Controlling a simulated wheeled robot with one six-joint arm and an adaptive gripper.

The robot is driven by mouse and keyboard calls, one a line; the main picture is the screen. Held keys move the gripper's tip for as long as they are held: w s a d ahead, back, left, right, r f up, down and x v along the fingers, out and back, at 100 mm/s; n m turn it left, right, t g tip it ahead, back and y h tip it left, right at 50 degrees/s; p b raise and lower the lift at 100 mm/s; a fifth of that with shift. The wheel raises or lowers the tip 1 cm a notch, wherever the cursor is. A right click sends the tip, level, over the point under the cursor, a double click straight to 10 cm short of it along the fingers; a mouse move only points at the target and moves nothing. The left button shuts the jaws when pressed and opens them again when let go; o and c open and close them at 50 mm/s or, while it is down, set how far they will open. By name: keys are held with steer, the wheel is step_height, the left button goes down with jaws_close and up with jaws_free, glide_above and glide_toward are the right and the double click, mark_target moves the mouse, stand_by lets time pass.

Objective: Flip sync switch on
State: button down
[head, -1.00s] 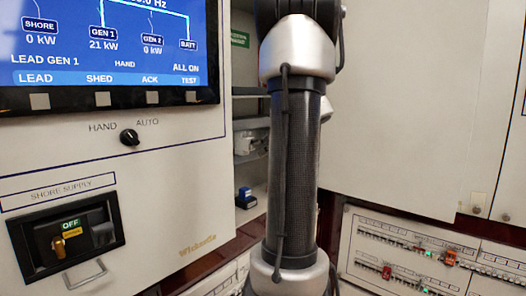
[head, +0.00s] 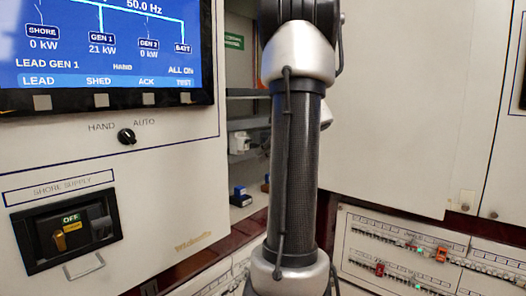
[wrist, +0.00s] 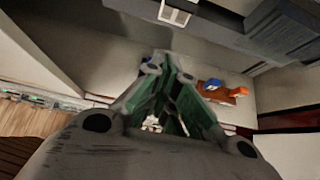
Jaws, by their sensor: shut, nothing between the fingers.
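I cannot make out a switch labelled sync in either view. In the head view, a HAND/AUTO selector knob (head: 127,136) sits on the white panel below the blue screen (head: 103,45). My gripper (wrist: 162,62) shows in the wrist view, with its fingers together and nothing between them. It points toward a pale surface, with a blue and orange object (wrist: 222,88) to its right. In the head view my arm stands upright across the middle, and my gripper is out of sight there.
A shore supply breaker (head: 68,232) marked OFF is at the lower left. Breaker rows (head: 405,255) with green lights and orange parts are at the lower right. A blue stamp-like object (head: 240,196) sits on an open shelf. A large pale door (head: 400,110) fills the right.

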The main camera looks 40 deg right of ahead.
steer(key=s+r, duration=0.5)
steer(key=r, duration=0.2)
steer(key=shift+s+d, duration=0.25)
steer(key=shift+r, duration=0.1)
